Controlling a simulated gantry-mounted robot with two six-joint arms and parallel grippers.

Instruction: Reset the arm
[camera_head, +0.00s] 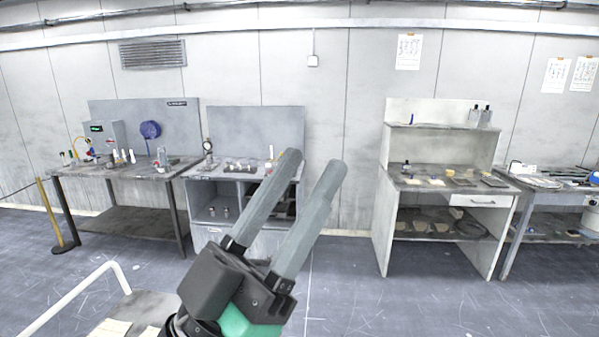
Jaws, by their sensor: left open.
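My left gripper (310,164) is in the lower middle of the head view. It has a dark body with a green part and two long grey fingers pointing up and to the right. The fingers are apart, with nothing between them. The gripper is in front of the middle workbench and hides part of it. My right gripper is not in view.
Along the far wall stand a left table (120,172), a middle workbench (197,172), a right workbench with shelves (382,235) and a table at the far right (512,240). A post (50,213) stands at left. Grey floor (350,290) is open in front.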

